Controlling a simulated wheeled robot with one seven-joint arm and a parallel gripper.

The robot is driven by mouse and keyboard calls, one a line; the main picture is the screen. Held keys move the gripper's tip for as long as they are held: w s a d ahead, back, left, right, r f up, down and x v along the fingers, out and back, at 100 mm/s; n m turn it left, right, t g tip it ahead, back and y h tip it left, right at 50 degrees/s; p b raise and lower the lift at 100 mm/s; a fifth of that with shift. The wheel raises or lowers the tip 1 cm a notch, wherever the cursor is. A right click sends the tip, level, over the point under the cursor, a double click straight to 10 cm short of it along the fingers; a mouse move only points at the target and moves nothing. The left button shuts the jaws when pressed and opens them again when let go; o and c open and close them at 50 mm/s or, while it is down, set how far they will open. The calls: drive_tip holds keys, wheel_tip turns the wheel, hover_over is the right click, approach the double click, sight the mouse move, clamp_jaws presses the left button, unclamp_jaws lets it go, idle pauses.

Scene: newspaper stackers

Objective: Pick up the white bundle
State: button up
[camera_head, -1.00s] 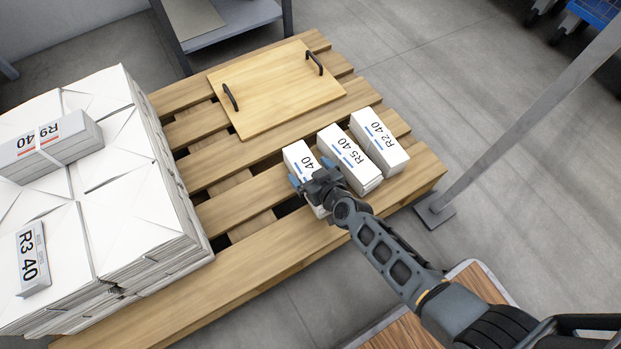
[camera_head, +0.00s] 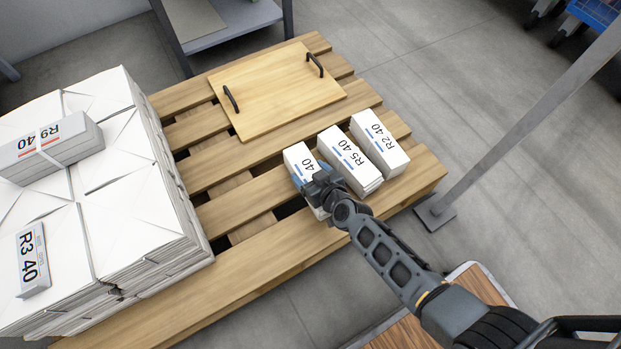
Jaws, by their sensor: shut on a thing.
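Three white bundles lie side by side on the right part of the wooden pallet. The left white bundle (camera_head: 300,158), marked "40", is partly hidden under my gripper. My gripper (camera_head: 309,180) is shut on this bundle, with its blue fingertips at the bundle's sides. I cannot tell whether the bundle is lifted off the slats. The middle bundle (camera_head: 348,160), marked "R5 40", is right beside it. The right bundle (camera_head: 380,142), marked "R2 40", lies farther right.
A wooden board with two black handles (camera_head: 277,92) lies on the pallet (camera_head: 240,205) behind the bundles. A tall white stack (camera_head: 110,175) stands at left, carrying bundles "R9 40" (camera_head: 45,152) and "R3 40" (camera_head: 32,262). A grey post (camera_head: 520,125) rises at right.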

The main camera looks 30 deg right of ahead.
drive_tip(key=c, duration=0.4)
drive_tip(key=shift+w+r, duration=0.1)
clamp_jaws()
drive_tip(key=shift+r, duration=0.1)
